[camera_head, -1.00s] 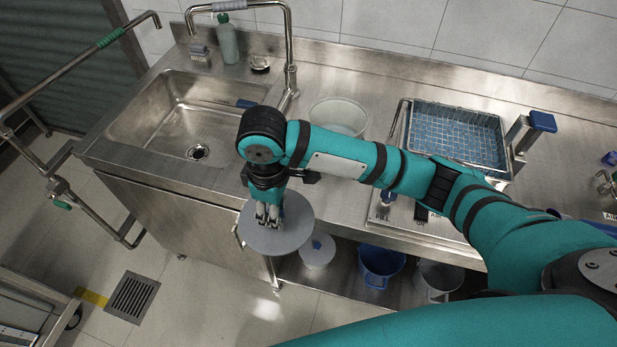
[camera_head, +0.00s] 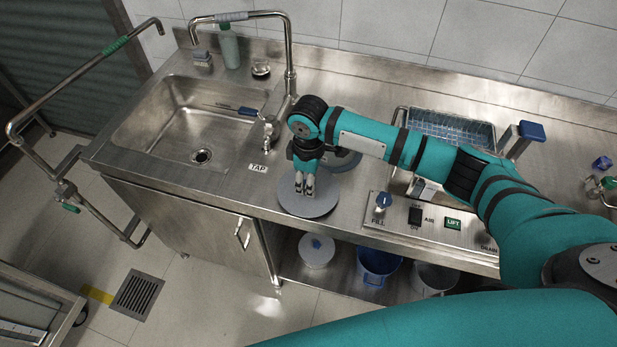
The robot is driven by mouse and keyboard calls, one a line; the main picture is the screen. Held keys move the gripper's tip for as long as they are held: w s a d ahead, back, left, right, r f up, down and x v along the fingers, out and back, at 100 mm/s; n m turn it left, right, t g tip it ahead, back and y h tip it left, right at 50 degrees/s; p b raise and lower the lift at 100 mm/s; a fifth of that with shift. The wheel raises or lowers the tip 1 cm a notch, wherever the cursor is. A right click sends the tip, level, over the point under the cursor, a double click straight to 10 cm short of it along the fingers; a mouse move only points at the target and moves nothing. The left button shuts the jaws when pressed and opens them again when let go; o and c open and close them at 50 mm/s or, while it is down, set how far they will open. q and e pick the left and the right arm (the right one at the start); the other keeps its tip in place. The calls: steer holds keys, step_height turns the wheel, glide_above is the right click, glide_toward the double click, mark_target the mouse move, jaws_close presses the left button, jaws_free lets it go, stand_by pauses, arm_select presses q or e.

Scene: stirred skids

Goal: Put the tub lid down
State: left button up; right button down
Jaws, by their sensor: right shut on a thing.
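The tub lid (camera_head: 308,206) is a flat round grey disc, seen at the front part of the steel counter, right of the sink. My right gripper (camera_head: 305,188) points down and is shut on the lid at its middle. The lid looks close over the counter; I cannot tell whether it touches. A round pale tub (camera_head: 346,161) stands just behind, mostly hidden by my right arm. My left gripper is not in view.
A wire basket (camera_head: 455,128) and a control panel with FILL and LIFT (camera_head: 453,223) lie to the right. Blue (camera_head: 377,266) and white (camera_head: 317,250) containers stand on the shelf below.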

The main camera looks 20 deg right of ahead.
steer(key=shift+f, duration=0.2)
steer(key=c, duration=0.9)
jaws_free()
steer(key=shift+c, duration=0.2)
steer(key=shift+r, duration=0.15)
step_height(320, 180, up, 12)
steer(key=b, duration=0.2)
steer(key=shift+a, duration=0.1)
